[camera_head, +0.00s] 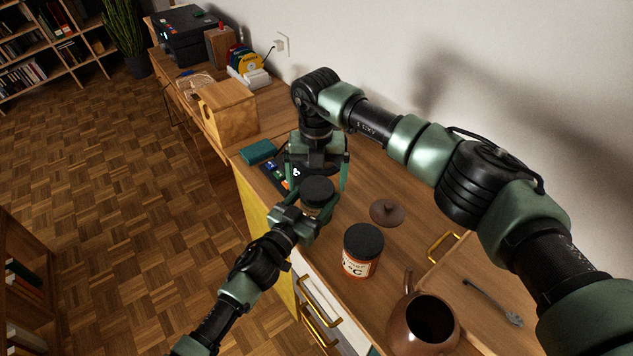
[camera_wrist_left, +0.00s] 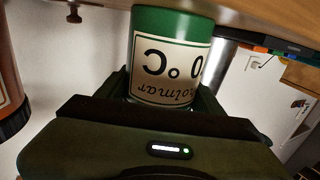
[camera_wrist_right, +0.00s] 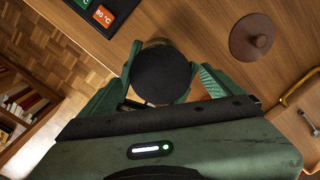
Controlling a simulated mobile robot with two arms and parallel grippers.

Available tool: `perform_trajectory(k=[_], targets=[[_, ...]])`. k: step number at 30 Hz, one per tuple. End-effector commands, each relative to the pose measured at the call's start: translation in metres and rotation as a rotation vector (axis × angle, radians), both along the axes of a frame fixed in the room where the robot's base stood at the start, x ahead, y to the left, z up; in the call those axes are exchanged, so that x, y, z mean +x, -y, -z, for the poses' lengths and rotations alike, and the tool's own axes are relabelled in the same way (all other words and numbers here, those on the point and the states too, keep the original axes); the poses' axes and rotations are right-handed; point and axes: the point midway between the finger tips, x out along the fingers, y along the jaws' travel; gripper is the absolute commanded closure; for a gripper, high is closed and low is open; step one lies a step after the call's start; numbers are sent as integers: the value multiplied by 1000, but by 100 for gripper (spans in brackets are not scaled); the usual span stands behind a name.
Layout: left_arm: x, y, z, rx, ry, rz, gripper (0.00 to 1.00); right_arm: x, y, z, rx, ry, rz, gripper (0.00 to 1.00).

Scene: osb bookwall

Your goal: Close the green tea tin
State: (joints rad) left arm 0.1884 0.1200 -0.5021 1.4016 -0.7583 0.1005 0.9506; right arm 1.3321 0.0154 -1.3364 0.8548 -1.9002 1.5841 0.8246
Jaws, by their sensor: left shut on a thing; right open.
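The green tea tin (camera_wrist_left: 172,25) with its white label is clasped near its upper part by my left gripper (camera_wrist_left: 170,95), which is shut on it. It appears upside down in the left wrist view. In the head view the tin stands on the counter, partly hidden by my grippers. A black round lid (camera_wrist_right: 163,76) is on top of it, also in the head view (camera_head: 317,187); whether it is fully seated cannot be told. My right gripper (camera_wrist_right: 163,85) points down from above, open, with its fingers on either side of the lid.
An orange-red tin (camera_head: 358,262) with a black lid, a brown teapot (camera_head: 398,325) and its loose lid (camera_head: 387,212) are close by. A dark panel with coloured tiles (camera_wrist_right: 100,12) and a teal block (camera_head: 258,151) lie beyond. A metal utensil (camera_head: 492,302) lies at right.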

Motion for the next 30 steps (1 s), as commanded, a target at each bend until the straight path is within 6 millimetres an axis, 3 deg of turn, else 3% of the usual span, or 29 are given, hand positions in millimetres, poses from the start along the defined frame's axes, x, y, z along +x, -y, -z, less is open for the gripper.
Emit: perform_trajectory(k=[8, 20, 23, 30], targets=[[0, 0, 0, 0, -1, 0, 100, 1, 0, -35, 1, 3, 0, 6], [0, 0, 0, 0, -1, 0, 100, 0, 0, -38, 0, 1, -43, 9], [0, 0, 0, 0, -1, 0, 100, 0, 0, -42, 0, 1, -158, 9], [0, 0, 0, 0, -1, 0, 100, 1, 0, -58, 0, 2, -612, 9]])
